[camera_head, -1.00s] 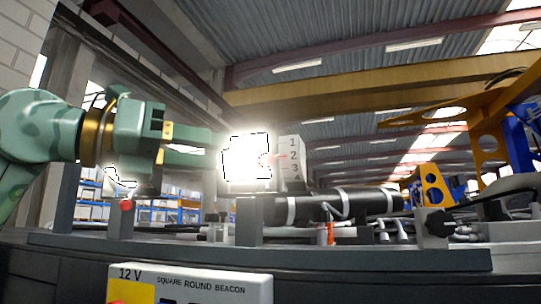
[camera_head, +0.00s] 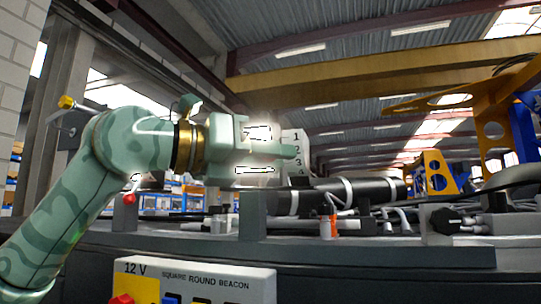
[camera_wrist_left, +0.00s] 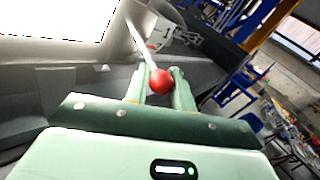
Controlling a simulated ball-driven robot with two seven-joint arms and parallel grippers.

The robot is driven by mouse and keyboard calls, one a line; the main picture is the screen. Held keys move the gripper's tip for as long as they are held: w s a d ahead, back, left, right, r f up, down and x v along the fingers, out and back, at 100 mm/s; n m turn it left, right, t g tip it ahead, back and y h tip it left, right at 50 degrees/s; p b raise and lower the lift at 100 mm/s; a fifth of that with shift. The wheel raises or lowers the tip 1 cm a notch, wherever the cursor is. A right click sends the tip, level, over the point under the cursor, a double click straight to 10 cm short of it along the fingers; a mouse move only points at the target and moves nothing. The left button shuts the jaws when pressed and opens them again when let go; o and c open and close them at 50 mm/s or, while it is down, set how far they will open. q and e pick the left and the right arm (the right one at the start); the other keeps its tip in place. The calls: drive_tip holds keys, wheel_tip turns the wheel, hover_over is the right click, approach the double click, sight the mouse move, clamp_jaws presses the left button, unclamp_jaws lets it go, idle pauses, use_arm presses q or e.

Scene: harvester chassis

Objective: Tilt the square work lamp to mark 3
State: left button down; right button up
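The square work lamp (camera_head: 258,132) shows in the head view only as a bright glow behind my left gripper; its body is mostly hidden. My left gripper (camera_head: 290,160) reaches across the lamp from the left. In the left wrist view a red ball knob (camera_wrist_left: 160,82) on a thin pale rod sits snugly between the two fingers, which look closed on it. The lit lamp face (camera_wrist_left: 70,18) glares at upper left. My right gripper is out of view.
A control box (camera_head: 195,284) labelled "SQUARE ROUND BEACON" stands in front. A dark cylinder (camera_head: 365,192) with pale bands lies right of the lamp. A black knob (camera_head: 445,221) sits on a block farther right. Blue and yellow frames stand behind.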

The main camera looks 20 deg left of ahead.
use_arm(q)
drive_tip(key=f+b, duration=0.1)
drive_tip(key=b, duration=0.1)
drive_tip(key=w+f+m+h+b, duration=0.1)
drive_tip(key=b, duration=0.1)
drive_tip(key=w+f+m+t+b, duration=0.1)
drive_tip(key=b, duration=0.1)
drive_tip(key=shift+f, duration=0.2)
drive_tip(key=c, duration=1.5)
unclamp_jaws()
drive_tip(key=shift+c, duration=0.2)
drive_tip(key=o, duration=0.3)
drive_tip(key=shift+a, duration=0.1)
drive_tip(key=shift+w, duration=0.1)
drive_tip(key=shift+h, duration=0.3)
